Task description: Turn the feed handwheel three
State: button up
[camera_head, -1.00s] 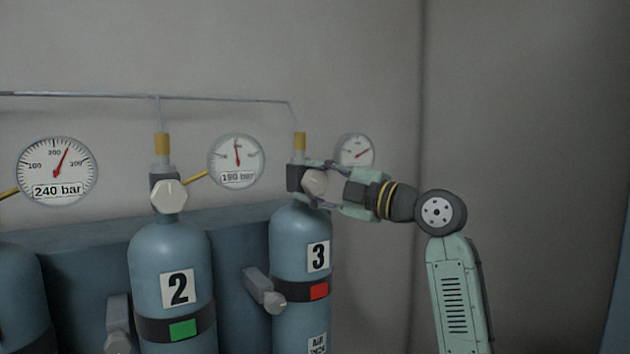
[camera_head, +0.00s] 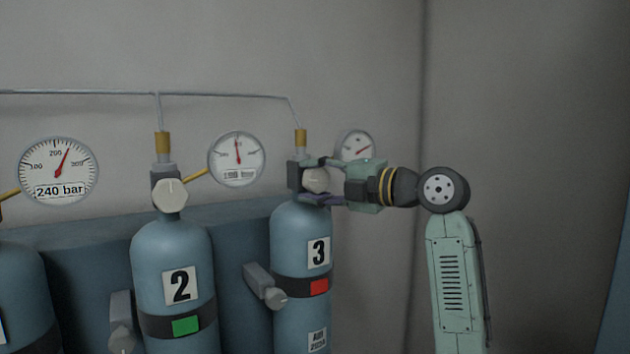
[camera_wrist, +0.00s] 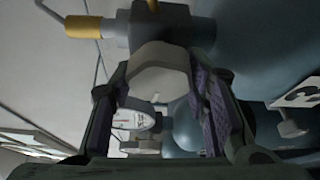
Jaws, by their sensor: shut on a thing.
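Cylinder three (camera_head: 300,245) is blue-grey, with a "3" label and a dark band with a red tag. Its pale, rounded handwheel (camera_head: 316,180) sits on a dark valve block at the cylinder's top. My gripper (camera_head: 318,181) reaches in from the right and is shut on this handwheel, one finger above it and one below. In the wrist view the handwheel (camera_wrist: 158,80) lies between the purple-padded fingers (camera_wrist: 160,95). The finger contact is partly hidden.
Cylinder two (camera_head: 172,250), with a green tag and its own handwheel (camera_head: 170,194), stands to the left. Gauges (camera_head: 237,158) hang on the wall behind; the left one (camera_head: 58,170) reads 240 bar. A thin pipe (camera_head: 220,96) runs above. Grey levered fittings (camera_head: 266,287) stick out between the cylinders.

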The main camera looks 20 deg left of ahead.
jog(key=o, duration=1.2)
jog(key=shift+c, duration=0.2)
jog(key=v, duration=1.2)
